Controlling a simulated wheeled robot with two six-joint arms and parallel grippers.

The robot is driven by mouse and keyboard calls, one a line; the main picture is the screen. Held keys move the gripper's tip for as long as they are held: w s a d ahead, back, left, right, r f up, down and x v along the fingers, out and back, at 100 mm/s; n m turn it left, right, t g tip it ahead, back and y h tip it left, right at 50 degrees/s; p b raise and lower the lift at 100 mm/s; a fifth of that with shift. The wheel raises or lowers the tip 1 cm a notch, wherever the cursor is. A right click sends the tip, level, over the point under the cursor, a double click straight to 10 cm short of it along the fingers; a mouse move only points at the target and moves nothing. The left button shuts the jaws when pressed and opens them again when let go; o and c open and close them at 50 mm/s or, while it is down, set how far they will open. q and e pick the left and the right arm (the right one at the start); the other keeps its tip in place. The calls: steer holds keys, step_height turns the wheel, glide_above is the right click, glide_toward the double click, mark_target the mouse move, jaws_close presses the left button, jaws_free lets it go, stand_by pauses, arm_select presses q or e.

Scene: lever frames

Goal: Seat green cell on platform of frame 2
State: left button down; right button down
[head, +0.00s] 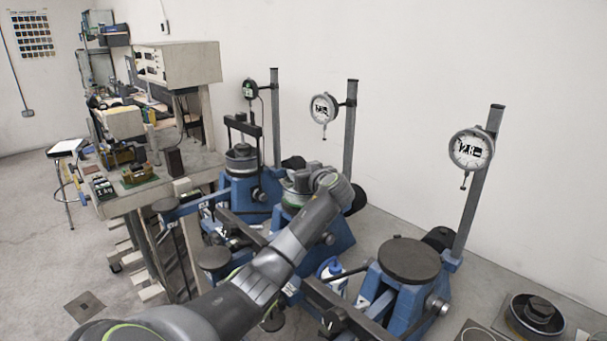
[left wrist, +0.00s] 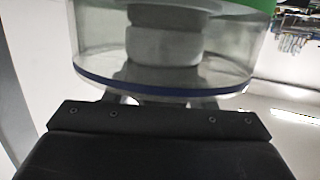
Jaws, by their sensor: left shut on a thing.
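The green cell (left wrist: 165,65) fills the top of the left wrist view. It is a clear cylinder with a green upper part, a blue band near its bottom and pale discs inside. My left gripper (left wrist: 160,105) is shut on it. In the head view my left arm reaches to the middle lever frame (head: 325,237), and its wrist hides the fingers and most of the cell. The middle frame's platform is mostly hidden there, so I cannot tell whether the cell touches it. No frame number is readable. My right gripper is not in view.
The left blue frame (head: 245,190) carries a loaded stack under a crossbar. The right frame's round dark platform (head: 408,259) is bare. Dial gauges (head: 323,108) (head: 471,150) hang on upright posts. A cluttered bench (head: 160,185) is at left.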

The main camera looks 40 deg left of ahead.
arm_select(q)
steer(key=shift+f+b, duration=0.15)
steer(key=shift+b, duration=0.25)
stand_by(0.6)
steer(key=c, duration=0.9)
jaws_free()
steer(key=o, duration=0.4)
steer(key=shift+s+d, duration=0.1)
steer(key=shift+f, duration=0.25)
step_height(320, 180, up, 9)
steer(key=b, duration=0.3)
steer(key=shift+r, duration=0.75)
steer(key=shift+f, duration=0.1)
